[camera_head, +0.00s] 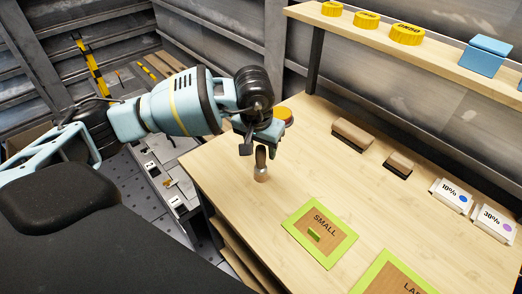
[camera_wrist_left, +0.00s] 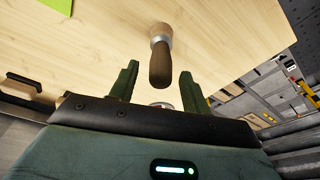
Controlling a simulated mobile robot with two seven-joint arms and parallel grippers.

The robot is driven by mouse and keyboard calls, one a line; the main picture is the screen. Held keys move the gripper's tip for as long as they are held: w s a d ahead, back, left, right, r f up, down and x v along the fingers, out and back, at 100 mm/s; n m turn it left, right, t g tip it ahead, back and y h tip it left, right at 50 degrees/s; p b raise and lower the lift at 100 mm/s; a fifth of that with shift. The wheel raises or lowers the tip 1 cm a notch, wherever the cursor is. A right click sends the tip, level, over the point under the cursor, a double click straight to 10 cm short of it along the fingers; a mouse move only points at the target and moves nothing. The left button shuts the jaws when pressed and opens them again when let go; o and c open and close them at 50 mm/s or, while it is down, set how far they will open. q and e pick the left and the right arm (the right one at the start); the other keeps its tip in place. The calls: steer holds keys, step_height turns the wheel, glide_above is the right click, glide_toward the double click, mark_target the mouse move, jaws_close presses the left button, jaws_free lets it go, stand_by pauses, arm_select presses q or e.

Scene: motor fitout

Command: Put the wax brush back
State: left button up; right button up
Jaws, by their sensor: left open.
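A brush-like tool (camera_head: 261,172) with a pale wooden end, a metal band and a dark handle is on the wooden table near its left edge; I cannot tell for sure that it is the wax brush. In the left wrist view the tool (camera_wrist_left: 160,58) has its dark handle pointing toward my left gripper (camera_wrist_left: 159,76). The two green fingers are open, one on either side of the handle, with gaps visible. In the head view my left gripper (camera_head: 255,146) is just above the tool and partly hides it. My right gripper is not in view.
Two wooden block brushes (camera_head: 353,135) (camera_head: 398,164) lie at the back of the table. A green-framed SMALL mat (camera_head: 300,230) and another mat (camera_head: 372,270) lie in front. A yellow round item (camera_head: 284,114) is behind my gripper. A shelf (camera_head: 345,27) overhangs the back.

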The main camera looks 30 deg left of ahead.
arm_select(q)
step_height(320, 180, up, 10)
steer(key=s, duration=0.2)
steer(key=shift+d, duration=0.15)
steer(key=shift+f, duration=0.1)
stand_by(0.3)
